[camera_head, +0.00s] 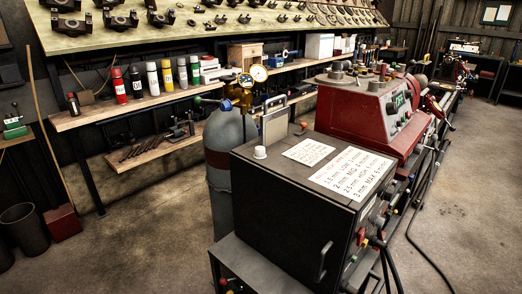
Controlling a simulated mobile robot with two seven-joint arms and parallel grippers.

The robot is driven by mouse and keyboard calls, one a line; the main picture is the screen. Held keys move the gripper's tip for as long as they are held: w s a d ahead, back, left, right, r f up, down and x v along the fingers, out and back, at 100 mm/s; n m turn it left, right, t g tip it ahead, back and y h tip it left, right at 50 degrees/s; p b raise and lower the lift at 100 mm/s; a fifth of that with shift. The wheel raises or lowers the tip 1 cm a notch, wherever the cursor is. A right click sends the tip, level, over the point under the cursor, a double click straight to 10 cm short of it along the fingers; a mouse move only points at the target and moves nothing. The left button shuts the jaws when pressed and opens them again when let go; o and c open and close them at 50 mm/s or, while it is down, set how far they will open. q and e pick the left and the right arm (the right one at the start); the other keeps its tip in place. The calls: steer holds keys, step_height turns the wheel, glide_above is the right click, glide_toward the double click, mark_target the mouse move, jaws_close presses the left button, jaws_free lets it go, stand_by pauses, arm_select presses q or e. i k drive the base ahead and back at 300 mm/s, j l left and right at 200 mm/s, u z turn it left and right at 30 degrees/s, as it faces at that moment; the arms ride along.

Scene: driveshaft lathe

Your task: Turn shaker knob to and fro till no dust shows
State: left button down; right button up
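Neither of my grippers is in view. A dark box-shaped cabinet (285,192) stands in the middle front, with a handle (324,262) on its front face. A small white knob-like piece (260,152) sits on its top at the left. Several small coloured knobs (364,240) line its right side. I cannot tell which of these, if any, is the shaker knob. No dust is clearly visible at this size.
A grey gas cylinder (229,135) with gauges stands behind the cabinet. A red machine (350,115) is at the right. A wooden shelf (100,112) holds spray cans (152,78). Bins (25,228) stand at far left. The left floor (135,235) is clear; a cable (427,255) lies at right.

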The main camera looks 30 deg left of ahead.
mark_target(259, 154)
steer(key=i+j+z, duration=0.15)
steer(key=j, duration=0.8)
steer(key=j+z, duration=0.15)
steer(key=j, duration=0.85)
steer(key=i, duration=0.05)
